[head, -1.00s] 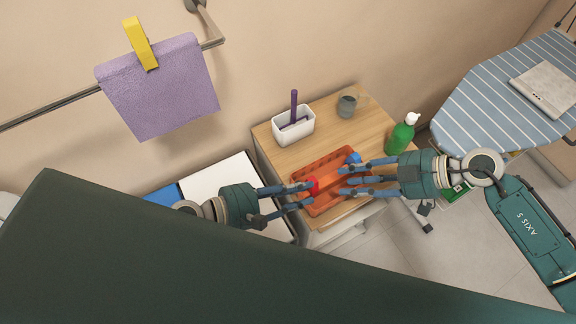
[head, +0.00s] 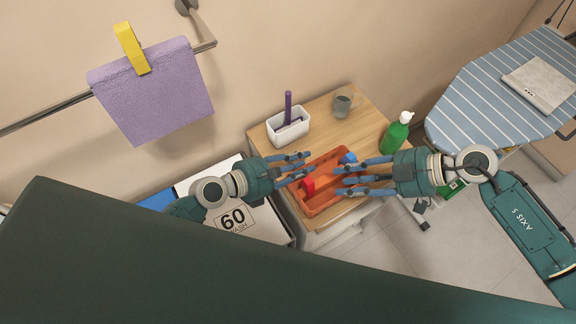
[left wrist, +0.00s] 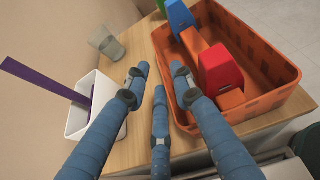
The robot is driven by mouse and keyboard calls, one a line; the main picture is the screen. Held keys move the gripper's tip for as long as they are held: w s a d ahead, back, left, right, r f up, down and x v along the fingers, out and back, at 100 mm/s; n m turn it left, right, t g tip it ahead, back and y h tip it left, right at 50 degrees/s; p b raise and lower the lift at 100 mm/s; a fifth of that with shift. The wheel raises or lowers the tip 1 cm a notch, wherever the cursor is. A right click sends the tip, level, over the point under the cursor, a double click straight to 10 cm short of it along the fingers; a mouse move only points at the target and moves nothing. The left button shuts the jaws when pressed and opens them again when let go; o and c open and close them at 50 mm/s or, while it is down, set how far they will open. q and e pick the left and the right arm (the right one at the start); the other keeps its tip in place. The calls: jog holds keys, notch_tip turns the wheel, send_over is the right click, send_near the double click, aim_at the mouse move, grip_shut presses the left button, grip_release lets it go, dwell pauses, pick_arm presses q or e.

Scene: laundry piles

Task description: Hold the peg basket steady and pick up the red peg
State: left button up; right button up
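The orange peg basket (head: 322,207) lies near the front edge of the wooden top; it fills the right of the left wrist view (left wrist: 285,92). The red peg (head: 308,186) is in its near-left part, also seen in the left wrist view (left wrist: 219,70). A blue peg (head: 348,158) is at its far end. My left gripper (head: 304,163) is open and empty, just beyond the basket's left side and apart from the red peg. My right gripper (head: 340,181) has spread fingers over the basket's right side; contact with it is unclear.
A white box (head: 290,130) with a purple item stands behind the basket, near a grey cup (head: 342,103). A green bottle (head: 396,135) stands at the right edge. A white washer top (head: 225,180) is at left.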

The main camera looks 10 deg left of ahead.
aim_at(318, 159)
pick_arm(q)
jog(key=x, duration=0.6)
jog(key=shift+w, duration=0.1)
grip_shut()
